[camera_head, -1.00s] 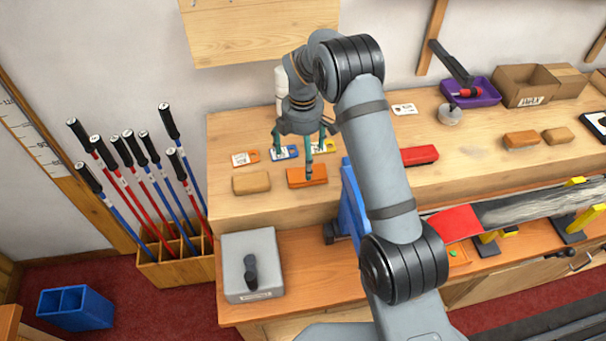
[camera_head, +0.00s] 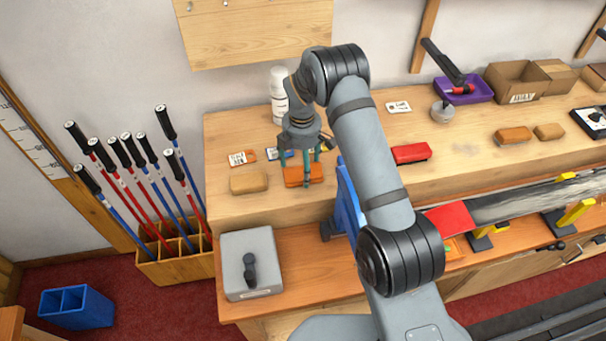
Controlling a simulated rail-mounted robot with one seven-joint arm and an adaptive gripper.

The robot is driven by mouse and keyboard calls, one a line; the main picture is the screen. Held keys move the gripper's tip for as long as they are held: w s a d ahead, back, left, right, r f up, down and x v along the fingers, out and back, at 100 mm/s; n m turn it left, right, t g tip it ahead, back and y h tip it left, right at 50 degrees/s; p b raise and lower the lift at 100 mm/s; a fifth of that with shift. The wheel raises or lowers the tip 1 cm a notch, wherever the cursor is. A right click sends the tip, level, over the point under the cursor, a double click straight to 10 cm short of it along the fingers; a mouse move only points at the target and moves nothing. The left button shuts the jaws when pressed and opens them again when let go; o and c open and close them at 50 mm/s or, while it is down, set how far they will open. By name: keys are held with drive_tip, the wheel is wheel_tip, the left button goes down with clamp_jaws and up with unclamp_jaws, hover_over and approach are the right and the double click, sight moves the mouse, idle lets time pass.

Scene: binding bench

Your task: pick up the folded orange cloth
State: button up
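The folded orange cloth (camera_head: 293,177) appears to be the flat orange block on the bench's raised wooden top, left of centre. My gripper (camera_head: 303,171) points down over it with its teal fingers spread. One finger passes in front of the cloth; the others are behind or at its far side, partly hidden. I cannot tell whether any finger touches the cloth. The cloth appears to lie flat on the wood.
A tan block (camera_head: 249,183) lies just left of the cloth. A red block (camera_head: 410,153) and an upright blue panel (camera_head: 350,200) are to the right. A grey box (camera_head: 250,262) sits lower in front.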

sight(302, 168)
drive_tip(key=c, duration=0.6)
drive_tip(key=shift+r, duration=0.15)
drive_tip(key=shift+w+r+b, duration=0.1)
drive_tip(key=shift+r+b, duration=0.4)
wheel_tip(302, 168, up, 3)
drive_tip(key=shift+f+b, duration=0.15)
drive_tip(key=shift+b, duration=0.55)
drive_tip(key=w+d+r+p, duration=0.1)
drive_tip(key=w+d+r, duration=0.6)
drive_tip(key=w, duration=0.2)
drive_tip(key=shift+w, duration=0.1)
